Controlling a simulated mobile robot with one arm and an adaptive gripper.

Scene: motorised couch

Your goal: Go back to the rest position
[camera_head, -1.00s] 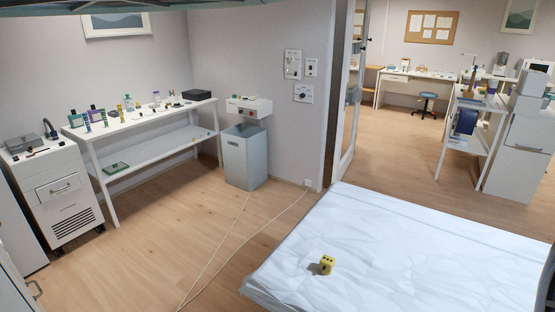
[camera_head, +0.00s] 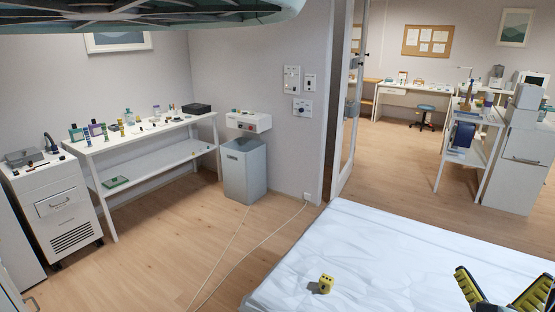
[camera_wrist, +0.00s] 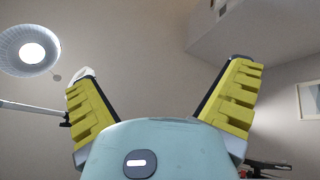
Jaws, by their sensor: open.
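My gripper (camera_head: 503,290) shows at the lower right of the head view, its two yellow-and-black fingers spread apart. It is over the right part of the white couch top (camera_head: 385,245), with nothing between the fingers. In the wrist view my gripper (camera_wrist: 163,95) is open and empty, and its fingers point up towards the ceiling and a round lamp (camera_wrist: 32,50). The rest of my arm is cut off by the frame in the head view.
A long white table (camera_head: 150,138) with small items, a grey bin (camera_head: 244,172) and a white cabinet (camera_head: 55,205) stand along the walls. A pale cable (camera_head: 262,236) crosses the open wooden floor (camera_head: 165,255). An overhead lamp (camera_head: 150,15) hangs at the top.

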